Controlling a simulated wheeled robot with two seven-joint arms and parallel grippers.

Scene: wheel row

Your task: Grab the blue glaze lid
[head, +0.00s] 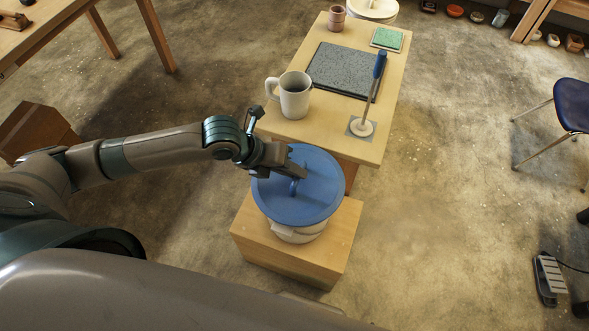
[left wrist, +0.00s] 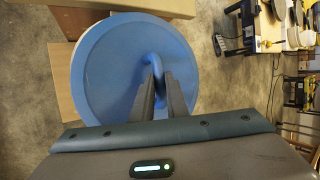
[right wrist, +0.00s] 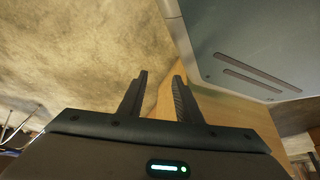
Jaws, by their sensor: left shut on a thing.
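The blue glaze lid (head: 312,205) is a wide blue disc with a loop handle. It sits on a pale pot (head: 297,234) on a low wooden block. My left gripper (head: 297,176) is above the lid with its fingers shut on the handle. The left wrist view shows the lid (left wrist: 110,75) and the fingers (left wrist: 158,80) closed around its loop handle. My right gripper (right wrist: 160,85) shows in the right wrist view, open and empty, with a gap between its fingers. It is not visible in the head view.
Behind the pot, a wooden table (head: 390,110) holds a white mug (head: 294,96), a grey speckled slab (head: 340,68), a blue-handled tool (head: 374,85) and a green tile (head: 387,38). A blue chair (head: 573,104) and a foot pedal (head: 549,275) are at the right. The floor between is clear.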

